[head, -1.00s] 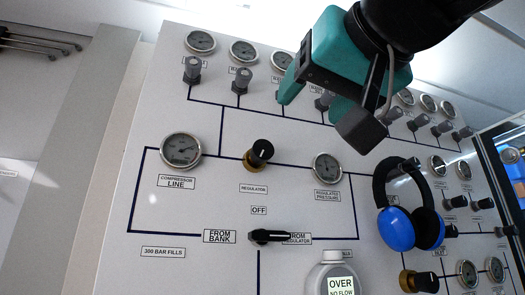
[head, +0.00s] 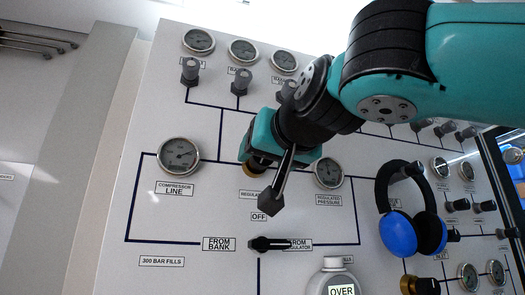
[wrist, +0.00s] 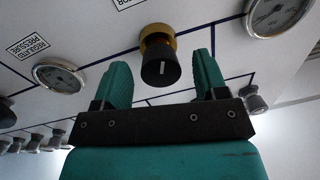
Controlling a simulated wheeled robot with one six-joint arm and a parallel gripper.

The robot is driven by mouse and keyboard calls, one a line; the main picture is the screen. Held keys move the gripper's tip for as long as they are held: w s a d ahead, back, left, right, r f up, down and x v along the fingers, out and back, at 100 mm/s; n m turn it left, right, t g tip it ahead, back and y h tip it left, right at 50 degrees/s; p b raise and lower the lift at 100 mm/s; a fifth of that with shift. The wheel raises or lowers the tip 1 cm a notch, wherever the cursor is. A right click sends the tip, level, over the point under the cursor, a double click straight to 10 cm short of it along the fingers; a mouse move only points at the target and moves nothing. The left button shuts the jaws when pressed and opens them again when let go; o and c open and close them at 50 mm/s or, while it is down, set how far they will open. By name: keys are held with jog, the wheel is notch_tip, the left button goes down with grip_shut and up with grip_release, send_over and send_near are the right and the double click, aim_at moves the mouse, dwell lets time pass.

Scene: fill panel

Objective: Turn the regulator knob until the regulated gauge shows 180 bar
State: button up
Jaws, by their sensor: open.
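The regulator knob (wrist: 160,66), black with a white line on a brass collar, sits between the two teal fingers of my open gripper (wrist: 161,78) in the wrist view. The fingers show a gap on each side of it. In the head view my gripper (head: 259,150) hides most of the knob; only a bit of the brass collar shows. The regulated pressure gauge (head: 328,173) is just right of my gripper; it also shows in the wrist view (wrist: 59,77). Its needle is too small to read.
The compressor line gauge (head: 178,155) is on the left of the panel. A black selector lever (head: 268,244) lies below my gripper. Blue headphones (head: 399,229) hang on the right. Several small knobs and gauges line the panel's top.

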jog(key=shift+x, duration=0.9)
jog(key=shift+c, duration=0.4)
jog(key=c, duration=0.8)
jog(key=shift+n+p, duration=0.35)
jog(key=shift+n, duration=0.75)
jog(key=shift+c, duration=0.2)
jog(key=o, duration=0.9)
jog(key=shift+d, duration=0.1)
